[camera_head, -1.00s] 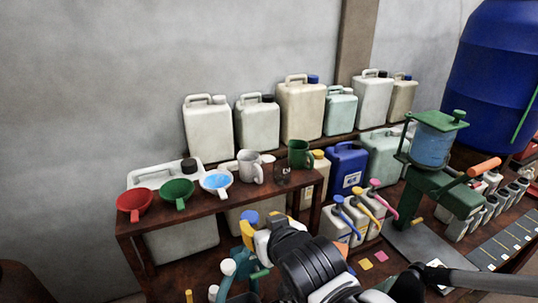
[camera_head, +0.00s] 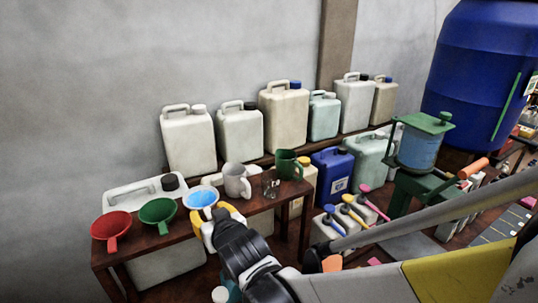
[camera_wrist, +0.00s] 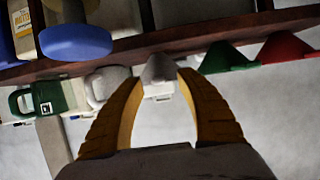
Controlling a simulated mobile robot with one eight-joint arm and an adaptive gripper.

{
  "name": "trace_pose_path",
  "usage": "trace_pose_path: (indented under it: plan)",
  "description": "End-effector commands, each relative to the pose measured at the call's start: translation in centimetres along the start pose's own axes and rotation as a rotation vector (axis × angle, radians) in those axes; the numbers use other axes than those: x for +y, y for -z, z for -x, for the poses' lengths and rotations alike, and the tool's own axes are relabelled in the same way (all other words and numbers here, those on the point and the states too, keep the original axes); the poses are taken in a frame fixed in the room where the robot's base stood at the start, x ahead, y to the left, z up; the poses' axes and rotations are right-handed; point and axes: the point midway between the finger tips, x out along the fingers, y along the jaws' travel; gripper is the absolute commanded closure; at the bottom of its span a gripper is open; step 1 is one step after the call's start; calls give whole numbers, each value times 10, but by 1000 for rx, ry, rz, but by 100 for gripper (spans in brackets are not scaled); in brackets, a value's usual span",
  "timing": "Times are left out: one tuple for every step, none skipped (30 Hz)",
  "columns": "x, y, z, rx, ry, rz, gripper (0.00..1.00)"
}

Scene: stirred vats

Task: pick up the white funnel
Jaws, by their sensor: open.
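The white funnel (camera_head: 201,205) sits near the front edge of the small wooden shelf, its inside showing blue. It also shows in the wrist view (camera_wrist: 158,68), between the tips of my yellow fingers. My gripper (camera_head: 214,214) is open just in front of the white funnel. In the wrist view my gripper (camera_wrist: 162,78) has one finger on each side of the funnel. I cannot tell whether either finger touches it. The funnel's lower part is partly hidden by my gripper in the head view.
The green funnel (camera_head: 158,211) and red funnel (camera_head: 110,225) are to the left on the wooden shelf (camera_head: 150,243). Several jugs stand behind.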

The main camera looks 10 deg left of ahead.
Motion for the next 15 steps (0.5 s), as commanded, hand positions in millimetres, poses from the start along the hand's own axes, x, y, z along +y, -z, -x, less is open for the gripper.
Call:
trace_pose_path:
  plan:
    - [0, -1, -6, 0, 0, 0, 57]
    - [0, -1, -8, 0, 0, 0, 57]
    - [0, 0, -10, 0, 0, 1, 57]
    - [0, 0, -12, 0, 0, 1, 57]
    - [0, 0, -12, 0, 0, 1, 57]
    - [0, 0, -12, 0, 0, 1, 57]
    - [0, 0, -12, 0, 0, 1, 57]
    - [0, 0, -12, 0, 0, 1, 57]
    - [0, 0, -11, 0, 0, 1, 57]
    - [0, 0, -11, 0, 0, 1, 57]
    - [0, 0, -11, 0, 0, 1, 64]
    - [0, 0, -11, 0, 0, 1, 76]
    - [0, 0, -11, 0, 0, 1, 86]
    - [0, 0, -11, 0, 0, 1, 95]
    - [0, 0, -11, 0, 0, 1, 100]
